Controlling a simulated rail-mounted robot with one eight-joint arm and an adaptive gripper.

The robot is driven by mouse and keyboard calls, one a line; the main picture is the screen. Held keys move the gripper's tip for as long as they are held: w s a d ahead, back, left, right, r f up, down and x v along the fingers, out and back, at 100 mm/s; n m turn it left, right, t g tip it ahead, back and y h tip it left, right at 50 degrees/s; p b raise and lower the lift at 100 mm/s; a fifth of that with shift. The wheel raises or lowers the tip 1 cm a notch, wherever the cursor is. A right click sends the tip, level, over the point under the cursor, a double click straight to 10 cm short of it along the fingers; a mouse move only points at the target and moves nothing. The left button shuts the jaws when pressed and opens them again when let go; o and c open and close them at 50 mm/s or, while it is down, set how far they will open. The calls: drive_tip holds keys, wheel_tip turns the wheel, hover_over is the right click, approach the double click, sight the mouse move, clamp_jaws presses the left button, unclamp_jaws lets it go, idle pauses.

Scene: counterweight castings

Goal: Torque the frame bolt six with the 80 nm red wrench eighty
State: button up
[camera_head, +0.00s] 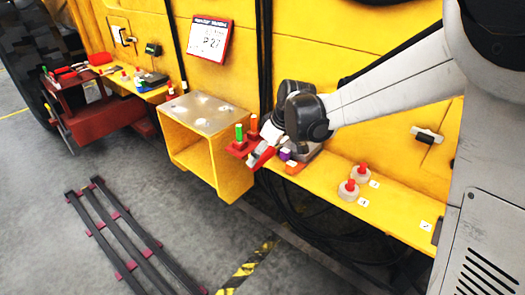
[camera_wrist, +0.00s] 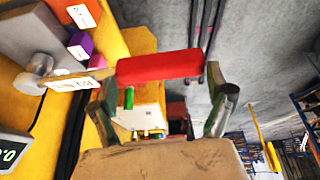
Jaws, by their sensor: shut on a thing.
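My gripper (camera_head: 262,152) is at the end of my arm, above the yellow ledge. In the wrist view its two fingers (camera_wrist: 160,88) are shut on a red bar-shaped handle (camera_wrist: 158,66), which looks like the red wrench. A rounded metal head (camera_wrist: 35,72) and a white tag (camera_wrist: 72,82) appear in line with the handle on the left; the tag's print is too small to read surely. Two round pale fittings with red tops, (camera_head: 349,190) and (camera_head: 361,172), stand on the right of the ledge beside small number tags. I cannot tell which bolt is six.
A yellow open-fronted box (camera_head: 228,180) with a grey top stands left of the gripper. A red holder with a green peg (camera_head: 239,132) is beside it. A purple block (camera_wrist: 79,43) and a digital display (camera_wrist: 14,150) show at the wrist view's left. Dark rails (camera_head: 110,235) lie on the floor.

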drive_tip(key=shift+s+d+n, duration=0.25)
drive_tip(key=shift+d+n, duration=0.05)
drive_tip(key=shift+d, duration=0.05)
idle(0.6)
drive_tip(key=shift+r+p, duration=0.7)
drive_tip(key=shift+r, duration=1.05)
idle(1.6)
drive_tip(key=shift+d, duration=0.1)
